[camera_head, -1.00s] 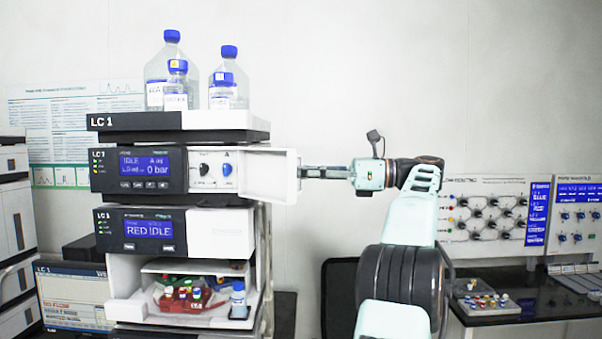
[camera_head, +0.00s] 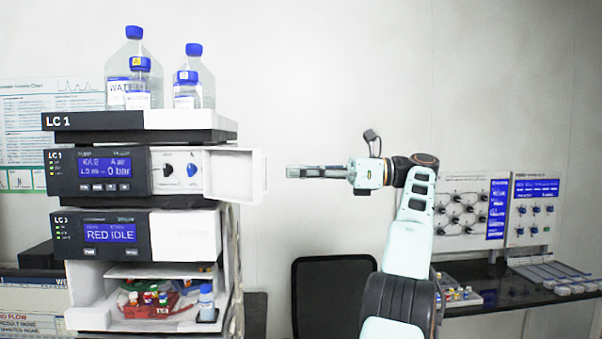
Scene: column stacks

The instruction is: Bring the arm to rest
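My arm rises at the right of the head view and bends left at the wrist. My gripper (camera_head: 290,172) points left, level, in free air. It is a short way right of the open white door (camera_head: 240,177) of the pump module (camera_head: 100,172) in the LC 1 stack, with a visible gap between them. The fingers are seen edge-on, so I cannot tell whether they are open or shut. Nothing shows held in them.
Blue-capped bottles (camera_head: 127,75) stand on top of the stack. Below, an open compartment holds a red vial rack (camera_head: 160,307) and a small bottle (camera_head: 207,302). A black chair (camera_head: 333,290) stands behind my arm. A dark bench (camera_head: 520,292) with panels is at right.

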